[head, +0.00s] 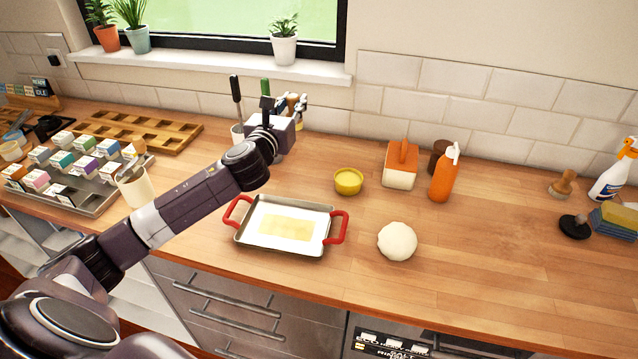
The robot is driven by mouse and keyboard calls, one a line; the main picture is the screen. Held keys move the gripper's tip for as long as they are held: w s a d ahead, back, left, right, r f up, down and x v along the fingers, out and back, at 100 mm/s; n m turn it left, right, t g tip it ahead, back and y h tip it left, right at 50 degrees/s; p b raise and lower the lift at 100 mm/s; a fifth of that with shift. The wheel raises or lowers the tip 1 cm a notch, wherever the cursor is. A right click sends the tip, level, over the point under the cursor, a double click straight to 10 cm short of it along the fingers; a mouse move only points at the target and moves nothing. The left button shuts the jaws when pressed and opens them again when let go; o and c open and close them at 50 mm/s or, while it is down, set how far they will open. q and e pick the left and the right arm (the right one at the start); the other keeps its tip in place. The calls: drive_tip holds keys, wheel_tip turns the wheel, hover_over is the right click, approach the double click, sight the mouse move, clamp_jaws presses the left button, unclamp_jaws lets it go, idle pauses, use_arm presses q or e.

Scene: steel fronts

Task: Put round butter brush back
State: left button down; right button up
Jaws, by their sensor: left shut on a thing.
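My left gripper (294,107) is at the back of the counter, near the tiled wall, and is shut on what appears to be the round butter brush (293,99). A black handle (236,88) and a green handle (265,87) rise there. I cannot tell whether the brush touches the crock. My right gripper is not in view.
A red-handled tray (262,249) with a yellow smear, a yellow bowl (348,182), a dough ball (397,240), an orange-and-white box (401,167) and an orange bottle (443,175) stand nearby. The counter's right middle is clear.

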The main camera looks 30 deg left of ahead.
use_arm(q)
drive_tip(key=shift+w+d+f, duration=0.1)
drive_tip(key=shift+d+f, duration=0.05)
drive_tip(key=shift+f, duration=0.2)
wheel_tip(320, 180, down, 19)
drive_tip(key=b, duration=0.4)
drive_tip(key=shift+d, duration=0.1)
drive_tip(key=shift+r, duration=0.1)
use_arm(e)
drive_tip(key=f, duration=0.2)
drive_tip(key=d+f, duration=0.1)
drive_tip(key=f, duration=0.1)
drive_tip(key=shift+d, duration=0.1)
use_arm(q)
drive_tip(key=c, duration=1.7)
unclamp_jaws()
drive_tip(key=shift+f, duration=0.2)
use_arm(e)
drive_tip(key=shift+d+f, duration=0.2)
